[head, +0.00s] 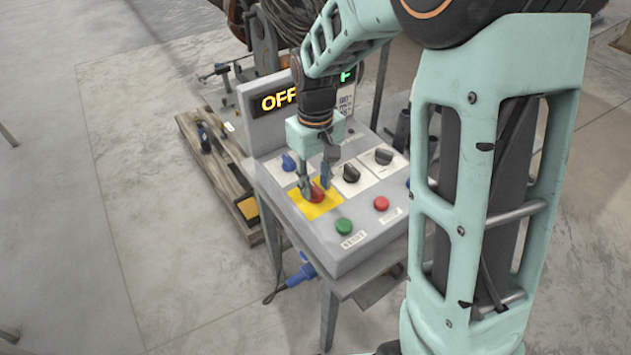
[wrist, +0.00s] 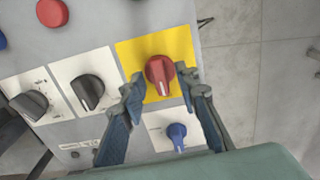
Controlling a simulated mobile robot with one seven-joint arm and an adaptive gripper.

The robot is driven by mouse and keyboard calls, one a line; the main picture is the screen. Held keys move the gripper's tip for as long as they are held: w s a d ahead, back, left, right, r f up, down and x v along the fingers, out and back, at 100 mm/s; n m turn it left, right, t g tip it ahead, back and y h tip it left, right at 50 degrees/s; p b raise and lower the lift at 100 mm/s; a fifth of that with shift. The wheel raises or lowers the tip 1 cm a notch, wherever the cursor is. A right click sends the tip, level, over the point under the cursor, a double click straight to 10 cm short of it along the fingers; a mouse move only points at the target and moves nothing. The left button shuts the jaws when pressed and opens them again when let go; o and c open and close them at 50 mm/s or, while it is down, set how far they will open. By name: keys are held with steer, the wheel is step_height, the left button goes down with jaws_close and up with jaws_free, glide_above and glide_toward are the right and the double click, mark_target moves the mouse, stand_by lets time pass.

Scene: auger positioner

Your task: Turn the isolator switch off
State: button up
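The red isolator knob (wrist: 160,70) sits on a yellow plate (wrist: 183,47) on the grey control panel; its grip points down in the wrist view. In the head view the knob (head: 317,195) is partly hidden behind my gripper (head: 315,187). My gripper (wrist: 163,82) is open, with one fingertip on the left and one on the right of the knob. Narrow gaps seem to show between the fingertips and the knob; contact is hard to tell. An orange display on the panel reads OFF (head: 278,100).
Close by are a blue knob (wrist: 177,132), two black knobs (wrist: 88,90) (wrist: 33,103), a red button (head: 381,203) and a green button (head: 343,226). A second, green display (head: 346,75) is partly hidden by my arm. Open concrete floor lies left of the stand.

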mark_target(315, 187)
step_height(315, 187, up, 12)
stand_by(0.6)
stand_by(0.4)
